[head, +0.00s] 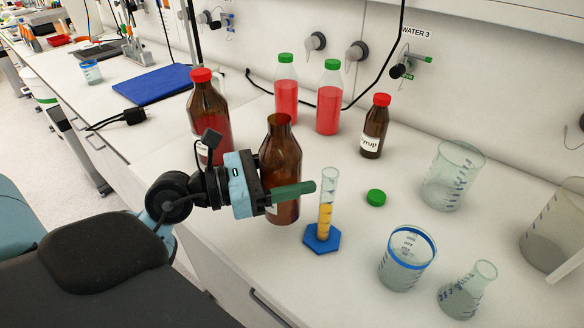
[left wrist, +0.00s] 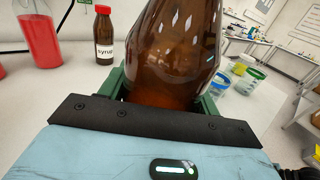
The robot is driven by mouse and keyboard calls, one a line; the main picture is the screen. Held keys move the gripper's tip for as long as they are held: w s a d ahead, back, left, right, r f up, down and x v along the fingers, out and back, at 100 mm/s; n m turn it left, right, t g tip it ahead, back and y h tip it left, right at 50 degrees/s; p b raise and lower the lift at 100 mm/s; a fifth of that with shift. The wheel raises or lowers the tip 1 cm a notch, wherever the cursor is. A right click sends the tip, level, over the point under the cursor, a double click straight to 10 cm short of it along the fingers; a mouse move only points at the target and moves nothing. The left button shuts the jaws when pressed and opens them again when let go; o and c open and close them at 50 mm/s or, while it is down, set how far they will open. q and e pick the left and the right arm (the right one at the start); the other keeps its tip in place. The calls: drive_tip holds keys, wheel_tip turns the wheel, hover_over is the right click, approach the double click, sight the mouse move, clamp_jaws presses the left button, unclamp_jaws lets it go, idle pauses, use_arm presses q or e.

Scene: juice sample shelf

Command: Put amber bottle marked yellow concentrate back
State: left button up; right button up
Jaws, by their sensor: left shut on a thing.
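My left gripper (head: 290,192) is shut around an uncapped amber bottle (head: 281,150) with an open brown neck. In the left wrist view the brown glass (left wrist: 175,50) fills the space between the green fingers. The bottle looks upright; its label is mostly hidden by the gripper, and I cannot tell whether its base touches the bench. A green cap (head: 376,198) lies on the bench to the right. A graduated cylinder (head: 327,208) with yellow-orange liquid and a blue base stands just right of the fingertips. My right gripper is not in view.
A red-capped amber bottle (head: 208,112) stands behind left, and a small syrup bottle (head: 374,128) behind right. Two green-capped red bottles (head: 286,98) (head: 329,100) stand near the wall. Beakers (head: 453,178) (head: 406,262) and a flask (head: 467,292) stand at right. A blue mat (head: 152,84) lies back left.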

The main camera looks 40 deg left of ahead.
use_arm(q)
drive_tip(key=shift+w+a+f, duration=0.65)
drive_tip(key=shift+w+a, duration=0.1)
drive_tip(key=shift+w, duration=0.15)
drive_tip(key=shift+w+a+f, duration=0.7)
drive_tip(key=shift+w, duration=0.25)
drive_tip(key=shift+w+a+f, duration=0.65)
drive_tip(key=shift+w+a, duration=0.1)
drive_tip(key=shift+w, duration=0.15)
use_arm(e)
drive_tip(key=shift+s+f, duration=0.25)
use_arm(q)
drive_tip(key=shift+f, duration=0.1)
drive_tip(key=shift+f+b, duration=0.15)
drive_tip(key=shift+b, duration=0.15)
drive_tip(key=o, duration=1.3)
drive_tip(key=shift+o, duration=1.1)
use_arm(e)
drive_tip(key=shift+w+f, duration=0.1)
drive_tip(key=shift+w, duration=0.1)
